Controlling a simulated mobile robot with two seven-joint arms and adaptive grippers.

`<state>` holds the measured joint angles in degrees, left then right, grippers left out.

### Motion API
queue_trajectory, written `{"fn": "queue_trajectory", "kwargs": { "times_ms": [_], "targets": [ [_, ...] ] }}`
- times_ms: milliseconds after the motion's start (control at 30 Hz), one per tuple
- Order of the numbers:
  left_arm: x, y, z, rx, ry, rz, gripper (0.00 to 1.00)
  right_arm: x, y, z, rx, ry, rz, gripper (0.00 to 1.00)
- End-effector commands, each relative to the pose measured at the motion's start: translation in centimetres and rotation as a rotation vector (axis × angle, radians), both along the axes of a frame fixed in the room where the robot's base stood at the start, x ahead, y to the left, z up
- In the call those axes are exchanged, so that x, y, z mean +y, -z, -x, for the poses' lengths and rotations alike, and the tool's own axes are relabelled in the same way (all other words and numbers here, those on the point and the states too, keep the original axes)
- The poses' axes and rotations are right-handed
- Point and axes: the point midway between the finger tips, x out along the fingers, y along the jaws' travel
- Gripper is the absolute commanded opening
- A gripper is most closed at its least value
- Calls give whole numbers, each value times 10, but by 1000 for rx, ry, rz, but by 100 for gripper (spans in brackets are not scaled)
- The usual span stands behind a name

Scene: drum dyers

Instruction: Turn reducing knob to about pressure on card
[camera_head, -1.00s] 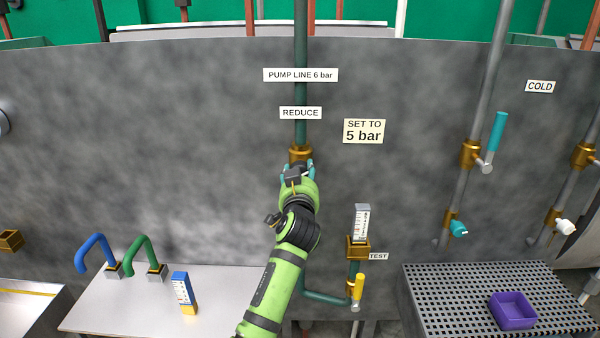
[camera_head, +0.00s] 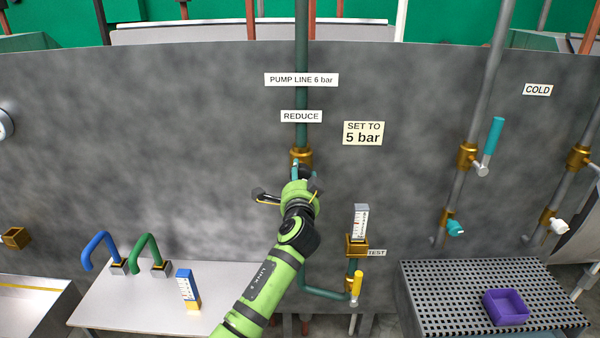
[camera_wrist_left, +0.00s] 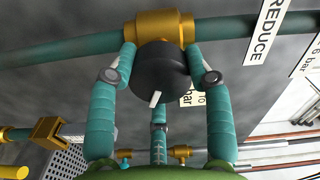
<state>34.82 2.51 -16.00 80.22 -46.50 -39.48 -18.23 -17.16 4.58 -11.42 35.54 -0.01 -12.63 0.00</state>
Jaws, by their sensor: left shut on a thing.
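The reducing knob (camera_wrist_left: 160,68) is black with a white pointer mark and sits on a brass fitting (camera_head: 301,157) of the green vertical pipe under the REDUCE label (camera_head: 301,117). My left gripper (camera_head: 302,172) is at the knob and hides most of it in the head view. In the left wrist view its teal fingers (camera_wrist_left: 160,78) are shut around the knob, one on either side. The card (camera_head: 363,133) reads "SET TO 5 bar". A white test gauge (camera_head: 361,222) stands upright on a brass block; its reading is too small to tell. My right gripper is not in view.
A yellow-handled valve (camera_head: 357,286) is below the gauge. A white table (camera_head: 130,311) with blue and green hooked handles is at lower left. A perforated stand (camera_head: 440,297) with a purple tray (camera_head: 506,322) is at lower right. More pipes with valves are at right.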

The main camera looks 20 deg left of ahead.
Motion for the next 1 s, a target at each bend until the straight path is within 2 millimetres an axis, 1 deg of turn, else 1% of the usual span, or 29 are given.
{"fn": "queue_trajectory", "kwargs": {
  "times_ms": [33,300,500,700,1000],
  "targets": [
    [-2,-12,-1,-6,6,-48,18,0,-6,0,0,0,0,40],
    [-2,-11,-1,62,6,-284,18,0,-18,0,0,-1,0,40],
    [-3,-10,-1,104,6,-425,18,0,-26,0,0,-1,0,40],
    [-3,-9,-1,132,6,-524,18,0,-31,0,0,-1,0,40],
    [-3,-7,-1,151,6,-587,18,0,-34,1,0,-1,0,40]
  ]
}}
